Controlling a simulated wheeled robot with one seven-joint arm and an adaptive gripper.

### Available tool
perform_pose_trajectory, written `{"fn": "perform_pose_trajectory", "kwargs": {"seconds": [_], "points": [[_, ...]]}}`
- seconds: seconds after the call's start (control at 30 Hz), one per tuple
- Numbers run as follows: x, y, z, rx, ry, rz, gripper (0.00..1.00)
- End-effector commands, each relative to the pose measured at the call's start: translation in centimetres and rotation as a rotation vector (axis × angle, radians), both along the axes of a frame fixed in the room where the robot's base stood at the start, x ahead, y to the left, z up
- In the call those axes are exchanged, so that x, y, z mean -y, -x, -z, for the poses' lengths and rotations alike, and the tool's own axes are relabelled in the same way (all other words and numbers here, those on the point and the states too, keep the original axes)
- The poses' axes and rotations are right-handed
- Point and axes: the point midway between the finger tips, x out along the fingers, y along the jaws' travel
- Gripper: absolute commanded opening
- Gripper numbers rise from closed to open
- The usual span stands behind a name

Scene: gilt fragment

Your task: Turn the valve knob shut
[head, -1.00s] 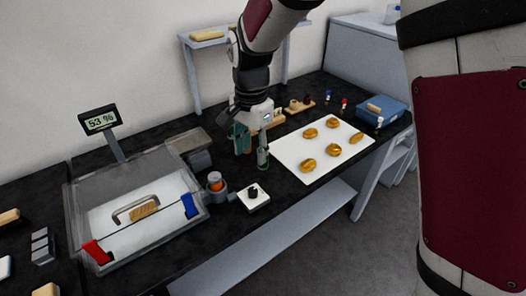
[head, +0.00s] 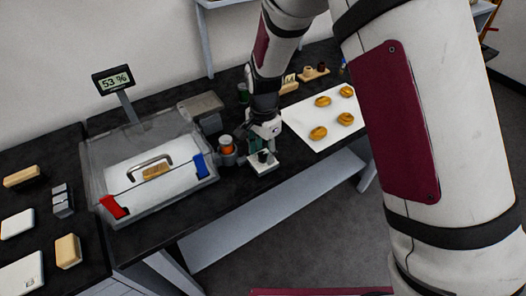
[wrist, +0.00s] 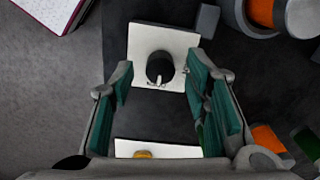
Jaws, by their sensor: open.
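The valve knob (wrist: 160,66) is a round black knob with a pale pointer, on a square white plate (wrist: 185,42). Its pointer faces the lower edge in the wrist view, near small marks on the plate. In the head view the plate (head: 254,167) lies near the table's front edge, with the knob partly covered by my gripper. My gripper (wrist: 160,74) has teal finger pads and is open, one finger on each side of the knob in the wrist view. I see gaps beside the knob; its height above the knob is hard to tell.
A grey holder with an orange-topped part (head: 227,148) stands close left of the plate. A clear-lidded box (head: 100,165) with red and blue latches stands further left, by a display (head: 113,83) reading 53 %. A white board (head: 300,118) with several golden pieces lies right.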

Motion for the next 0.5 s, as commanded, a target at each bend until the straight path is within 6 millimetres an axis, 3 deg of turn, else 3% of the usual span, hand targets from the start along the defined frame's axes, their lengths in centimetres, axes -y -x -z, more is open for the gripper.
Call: {"fn": "perform_pose_trajectory", "kwargs": {"seconds": [0.4, 0.5], "points": [[-0.02, -0.02, 0.85, 0.001, -0.001, 0.0, 0.43], [-0.03, -0.01, 0.85, 0.001, -0.001, 0.0, 0.23]]}}
